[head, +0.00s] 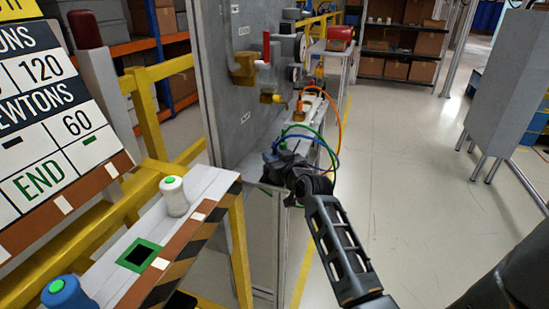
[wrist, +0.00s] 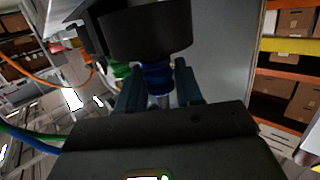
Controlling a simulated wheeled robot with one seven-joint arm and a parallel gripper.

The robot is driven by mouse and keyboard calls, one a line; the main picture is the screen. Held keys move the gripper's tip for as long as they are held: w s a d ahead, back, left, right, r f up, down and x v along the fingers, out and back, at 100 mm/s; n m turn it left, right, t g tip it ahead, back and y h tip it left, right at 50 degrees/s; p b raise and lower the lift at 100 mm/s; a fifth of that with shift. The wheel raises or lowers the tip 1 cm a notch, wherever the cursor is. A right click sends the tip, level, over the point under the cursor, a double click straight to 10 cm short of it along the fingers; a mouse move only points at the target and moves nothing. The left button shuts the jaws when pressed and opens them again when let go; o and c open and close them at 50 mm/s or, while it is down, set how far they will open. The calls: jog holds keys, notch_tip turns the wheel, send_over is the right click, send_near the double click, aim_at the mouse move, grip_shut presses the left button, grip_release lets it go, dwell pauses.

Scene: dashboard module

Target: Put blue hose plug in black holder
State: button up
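My gripper (head: 288,160) is at the black holder (head: 275,171), at the near end of the bench beside the grey panel. In the wrist view the blue hose plug (wrist: 157,76) sits between the two fingers of my gripper (wrist: 158,88), which appear closed on its sides. Its upper end meets the underside of a round black part of the holder (wrist: 150,38). I cannot tell how deep it sits. A green plug (wrist: 121,70) is just left of it. In the head view my gripper and the hoses hide most of the plug.
Blue, green and orange hoses (head: 339,130) loop around the bench end. A slanted ledge (head: 213,184) at left carries a white button post (head: 174,196) and a blue one (head: 66,295). A yellow rail (head: 150,110) stands behind it. The floor (head: 410,165) at right is clear.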

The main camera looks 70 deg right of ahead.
jog(key=o, duration=0.4)
jog(key=shift+r, duration=0.1)
jog(key=shift+r, duration=0.15)
jog(key=v, duration=1.2)
jog(key=s+a+f+n+t+y, duration=0.1)
jog(key=s+a+f+n+y, duration=0.15)
jog(key=a, duration=0.75)
jog(key=s+a+f+n+t+y, duration=0.15)
jog(key=s+a, duration=0.25)
jog(key=a, duration=0.6)
jog(key=s+a+r+n+y, duration=0.2)
jog(key=s+a+y, duration=0.1)
jog(key=s+a, duration=0.3)
jog(key=s+a+r+n+y, duration=0.2)
jog(key=s+a, duration=0.4)
jog(key=a, duration=0.3)
jog(key=shift+s+a+r+y, duration=0.3)
jog(key=shift+s+r+y, duration=0.1)
jog(key=shift+r+y, duration=0.25)
